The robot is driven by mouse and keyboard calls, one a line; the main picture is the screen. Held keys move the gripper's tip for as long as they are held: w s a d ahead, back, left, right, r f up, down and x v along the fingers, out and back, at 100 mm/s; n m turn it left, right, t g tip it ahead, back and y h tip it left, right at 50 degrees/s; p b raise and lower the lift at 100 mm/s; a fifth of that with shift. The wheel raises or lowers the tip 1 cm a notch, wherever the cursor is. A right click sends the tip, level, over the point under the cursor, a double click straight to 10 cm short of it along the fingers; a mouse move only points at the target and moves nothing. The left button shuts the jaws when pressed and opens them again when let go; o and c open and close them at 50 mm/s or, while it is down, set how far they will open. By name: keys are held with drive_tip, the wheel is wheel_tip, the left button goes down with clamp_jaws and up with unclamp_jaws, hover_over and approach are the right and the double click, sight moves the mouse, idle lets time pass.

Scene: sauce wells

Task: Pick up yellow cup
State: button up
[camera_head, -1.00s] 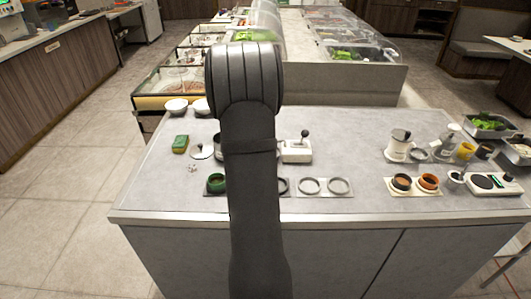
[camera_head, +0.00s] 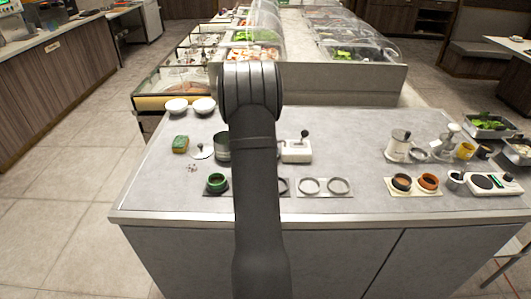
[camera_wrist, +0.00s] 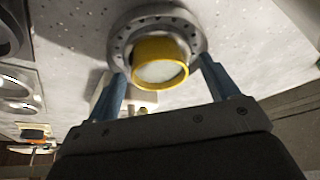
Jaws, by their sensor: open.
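In the wrist view, a yellow-rimmed cup (camera_wrist: 160,75) with a pale inside stands within or over a grey ring with small holes (camera_wrist: 122,45). My gripper (camera_wrist: 162,66) is open, with one blue finger on either side of the cup; contact cannot be told. In the head view my arm hides the gripper and whatever is directly behind it. A yellow container (camera_head: 466,151) shows at the right of the counter; I cannot tell whether it is the same cup.
A green cup (camera_head: 217,183) and a grey pot (camera_head: 222,146) stand left of my arm. A white device with a lever (camera_head: 297,150) and empty ring wells (camera_head: 325,193) are to its right. Brown and orange cups (camera_head: 428,181) stand farther right.

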drive_tip(key=c, duration=1.2)
drive_tip(key=shift+o, duration=0.2)
wheel_tip(320, 180, up, 10)
drive_tip(key=shift+r, duration=0.1)
